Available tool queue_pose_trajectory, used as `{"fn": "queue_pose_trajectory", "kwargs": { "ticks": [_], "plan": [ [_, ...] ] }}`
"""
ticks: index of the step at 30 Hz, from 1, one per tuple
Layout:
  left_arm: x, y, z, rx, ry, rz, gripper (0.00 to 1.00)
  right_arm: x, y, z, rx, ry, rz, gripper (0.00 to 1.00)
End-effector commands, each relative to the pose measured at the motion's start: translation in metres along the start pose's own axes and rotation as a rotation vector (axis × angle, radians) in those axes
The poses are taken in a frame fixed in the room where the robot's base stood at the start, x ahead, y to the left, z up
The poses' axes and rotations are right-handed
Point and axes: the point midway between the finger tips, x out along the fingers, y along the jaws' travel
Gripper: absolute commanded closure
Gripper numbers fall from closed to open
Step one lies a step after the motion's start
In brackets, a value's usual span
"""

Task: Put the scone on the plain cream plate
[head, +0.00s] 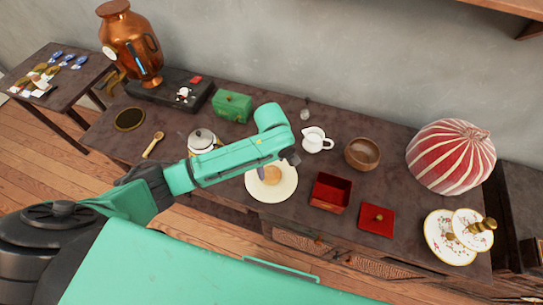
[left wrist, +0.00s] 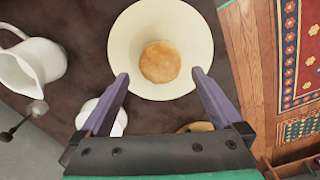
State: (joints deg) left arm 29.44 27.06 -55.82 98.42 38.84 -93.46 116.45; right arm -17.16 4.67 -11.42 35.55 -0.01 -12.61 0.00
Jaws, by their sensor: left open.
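The scone (head: 271,176) is a round golden-brown cake lying on the plain cream plate (head: 285,193), in the middle of the head view. In the left wrist view the scone (left wrist: 160,62) sits near the middle of the plate (left wrist: 128,42), with bare rim around it. My left gripper (head: 278,166) is over the plate's far side, partly hidden by its own arm in the head view. In the left wrist view its purple fingers (left wrist: 160,74) are apart and empty, with the scone just beyond and between the tips. My right gripper is not in view.
A white jug (head: 316,140) and wooden bowl (head: 362,153) stand behind the plate. A red open box (head: 330,192) and red lid (head: 376,218) are to its right. Floral plates (head: 446,240) and a striped cosy (head: 450,157) stand farther right. A teapot (head: 202,141) is left.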

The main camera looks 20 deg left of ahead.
Motion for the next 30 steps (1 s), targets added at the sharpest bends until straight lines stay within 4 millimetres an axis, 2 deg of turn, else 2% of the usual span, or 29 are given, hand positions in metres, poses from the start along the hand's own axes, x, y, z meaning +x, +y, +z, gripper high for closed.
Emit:
{"fn": "queue_pose_trajectory", "kwargs": {
  "ticks": [3, 6, 9, 13, 30],
  "plan": [
    [-0.034, 0.001, 0.000, 0.001, -0.001, 0.005, 0.00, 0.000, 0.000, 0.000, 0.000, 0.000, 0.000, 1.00],
    [-0.058, 0.001, 0.001, 0.000, -0.002, 0.005, 0.00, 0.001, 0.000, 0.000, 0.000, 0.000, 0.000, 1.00],
    [-0.073, 0.001, 0.000, 0.000, -0.001, 0.003, 0.00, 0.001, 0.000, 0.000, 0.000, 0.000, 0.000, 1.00],
    [-0.080, 0.000, 0.000, 0.000, 0.000, 0.000, 0.00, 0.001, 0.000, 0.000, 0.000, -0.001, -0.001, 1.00],
    [-0.079, 0.000, 0.000, 0.000, 0.000, 0.000, 0.00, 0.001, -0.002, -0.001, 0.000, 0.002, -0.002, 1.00]
  ]
}}
